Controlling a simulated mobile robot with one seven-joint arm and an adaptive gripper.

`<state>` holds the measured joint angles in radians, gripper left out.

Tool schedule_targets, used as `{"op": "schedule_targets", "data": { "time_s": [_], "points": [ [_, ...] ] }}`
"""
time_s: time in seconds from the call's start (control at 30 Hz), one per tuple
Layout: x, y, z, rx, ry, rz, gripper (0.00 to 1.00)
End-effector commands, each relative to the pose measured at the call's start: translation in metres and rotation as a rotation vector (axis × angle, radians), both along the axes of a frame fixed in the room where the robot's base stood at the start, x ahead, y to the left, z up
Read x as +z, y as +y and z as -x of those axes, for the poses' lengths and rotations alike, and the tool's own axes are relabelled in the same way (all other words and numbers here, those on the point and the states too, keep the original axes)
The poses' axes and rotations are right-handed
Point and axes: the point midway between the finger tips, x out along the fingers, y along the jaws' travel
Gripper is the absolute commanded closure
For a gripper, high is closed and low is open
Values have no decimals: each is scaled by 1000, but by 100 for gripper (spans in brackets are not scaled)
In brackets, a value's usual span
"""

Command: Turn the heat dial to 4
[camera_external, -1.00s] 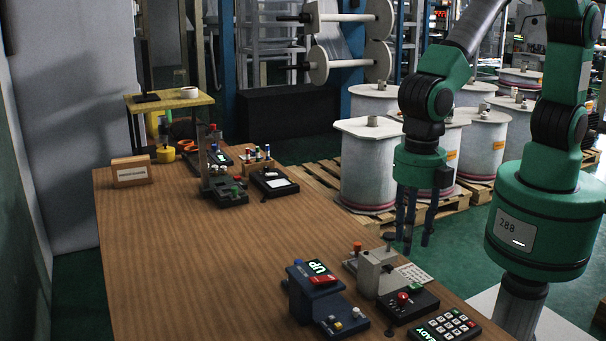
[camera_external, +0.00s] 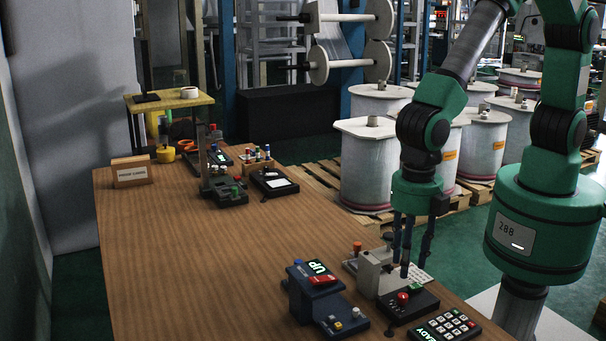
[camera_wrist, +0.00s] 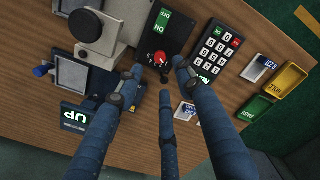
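My gripper (camera_external: 410,258) hangs fingers down over the grey-and-black press-like unit (camera_external: 374,274) at the table's front right. Its three blue fingers are spread with nothing between them. In the wrist view the fingertips (camera_wrist: 159,74) surround the view of a red knob (camera_wrist: 160,57) on a black box (camera_wrist: 165,32) with a green ON/OFF label. The red knob also shows in the external view (camera_external: 403,296), below the fingers. I cannot tell whether any finger touches the box. No dial marked heat or number 4 is readable, so I cannot tell which control is the heat dial.
A keypad (camera_external: 447,327) with a lit display stands right of the black box. A dark blue unit (camera_external: 325,300) showing UP stands left. Yellow (camera_wrist: 291,79) and green (camera_wrist: 254,109) trays lie near the table edge. The table's middle (camera_external: 210,260) is clear.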

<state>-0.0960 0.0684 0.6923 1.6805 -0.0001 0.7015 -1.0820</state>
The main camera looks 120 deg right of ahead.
Motion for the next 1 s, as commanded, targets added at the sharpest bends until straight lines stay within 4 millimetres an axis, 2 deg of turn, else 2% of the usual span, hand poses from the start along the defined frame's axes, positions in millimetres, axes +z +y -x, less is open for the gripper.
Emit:
{"op": "schedule_targets", "data": {
  "time_s": [0.03, 0.2, 0.5, 0.7, 1.0],
  "points": [
    [-11, 0, 0, 0, 1, 0, 63],
    [-39, 0, 0, 0, 1, 1, 63],
    [-76, 0, 0, 0, 0, 0, 63],
    [-84, 0, 0, 0, 0, 0, 63],
    [-84, 0, 0, 0, -1, -1, 63]
  ]
}}
